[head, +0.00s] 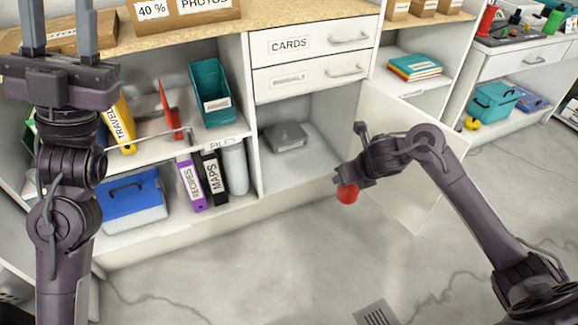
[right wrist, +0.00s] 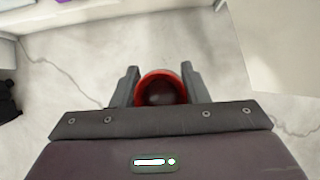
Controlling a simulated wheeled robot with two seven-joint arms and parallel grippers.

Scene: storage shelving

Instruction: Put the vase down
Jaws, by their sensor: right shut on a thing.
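The red vase (head: 348,194) hangs below my right gripper (head: 350,181) in the head view, in front of the open cabinet. In the right wrist view the vase (right wrist: 162,78) sits between the two fingers, its round red rim and dark inside facing the camera. The right gripper (right wrist: 160,90) is shut on it. Grey floor lies behind the vase in that view. My left gripper (head: 59,28) is raised at the upper left, fingers upward, apart and empty.
The open cabinet compartment (head: 312,162) holds a grey box (head: 286,137); the rest of its floor is bare. Its white door (head: 395,165) stands open behind my right arm. Shelves at left hold binders and a blue box (head: 134,203).

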